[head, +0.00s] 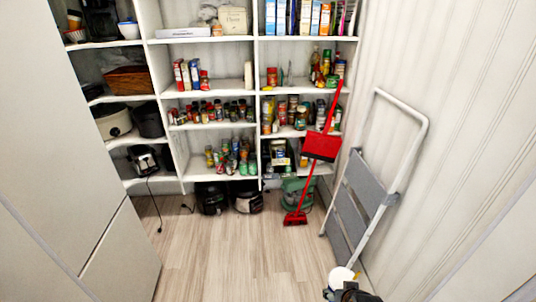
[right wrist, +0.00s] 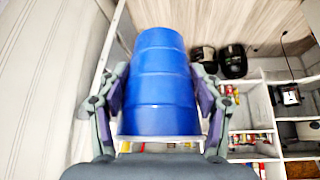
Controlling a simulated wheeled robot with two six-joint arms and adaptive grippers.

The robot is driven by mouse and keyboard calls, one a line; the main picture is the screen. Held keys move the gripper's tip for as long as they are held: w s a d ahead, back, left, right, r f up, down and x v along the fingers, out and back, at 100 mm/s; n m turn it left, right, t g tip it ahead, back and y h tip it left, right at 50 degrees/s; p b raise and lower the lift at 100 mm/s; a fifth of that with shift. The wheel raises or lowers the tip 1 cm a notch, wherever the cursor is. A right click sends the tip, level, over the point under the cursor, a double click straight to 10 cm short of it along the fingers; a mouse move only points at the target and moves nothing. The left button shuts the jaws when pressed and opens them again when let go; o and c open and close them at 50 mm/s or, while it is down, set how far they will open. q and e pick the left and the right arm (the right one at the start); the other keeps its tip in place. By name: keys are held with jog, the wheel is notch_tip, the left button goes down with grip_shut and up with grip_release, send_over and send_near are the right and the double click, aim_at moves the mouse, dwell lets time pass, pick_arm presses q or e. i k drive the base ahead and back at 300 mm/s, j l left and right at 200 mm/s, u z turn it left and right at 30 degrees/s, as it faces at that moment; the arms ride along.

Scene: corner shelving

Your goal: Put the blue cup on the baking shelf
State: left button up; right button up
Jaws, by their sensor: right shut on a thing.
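My right gripper (right wrist: 162,88) is shut on the blue cup (right wrist: 164,60), with one finger on each side of it, in the right wrist view. In the head view, my right gripper (head: 354,292) shows only in part at the bottom edge, with a white round top and a bit of blue of the cup (head: 341,276) beside it. The cup is held in the air, away from the shelves. A shelf (head: 200,39) at the upper middle holds a flour bag (head: 232,20) and a flat white box; no label marks it as the baking shelf. My left gripper is not in view.
A folding step ladder (head: 362,190) leans on the right wall. A red broom and dustpan (head: 321,146) stand before the right shelves. Shelves hold jars, cans and boxes. Dark appliances (head: 246,198) stand under the middle shelves. The floor (head: 225,255) ahead is clear.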

aim_at(226, 89)
jog(key=i+j+u, duration=0.1)
jog(key=i+u, duration=0.15)
jog(key=i, duration=0.25)
jog(key=i+u, duration=0.2)
jog(key=i, duration=0.3)
jog(key=i+l+u, duration=0.1)
jog(key=i+u, duration=0.15)
jog(key=i, duration=0.25)
jog(key=i+l+u, duration=0.25)
jog(key=i, duration=0.25)
jog(key=i+u, duration=0.45)
jog(key=i, duration=0.5)
jog(key=l, duration=0.1)
